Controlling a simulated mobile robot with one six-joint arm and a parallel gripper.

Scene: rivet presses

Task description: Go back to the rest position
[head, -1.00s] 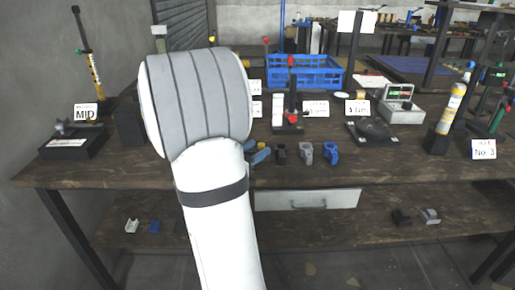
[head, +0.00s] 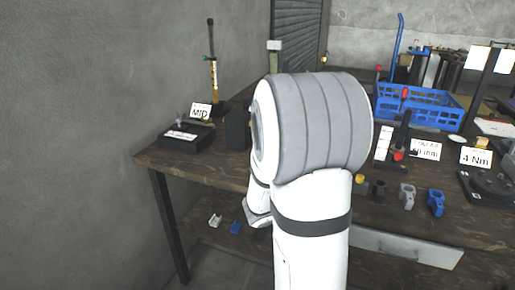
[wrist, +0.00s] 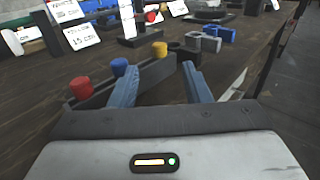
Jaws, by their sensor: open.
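My gripper (wrist: 160,84) shows in the wrist view with its two blue-grey fingers spread apart and nothing between them. It is over the wooden workbench (wrist: 35,105). A dark holder with a red knob (wrist: 81,88), a blue knob (wrist: 119,67) and a yellow knob (wrist: 160,50) lies just beyond and around the fingertips; I cannot tell whether they touch it. In the head view my white and grey arm fills the middle and hides the gripper.
The bench (head: 400,232) has a blue basket (head: 415,108), small grey and blue clamps (head: 436,202), and a "MID" sign (head: 201,111) beside a black stand. A bare wall (head: 100,100) stands at left. A lower shelf holds small parts. Floor shows at right in the wrist view.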

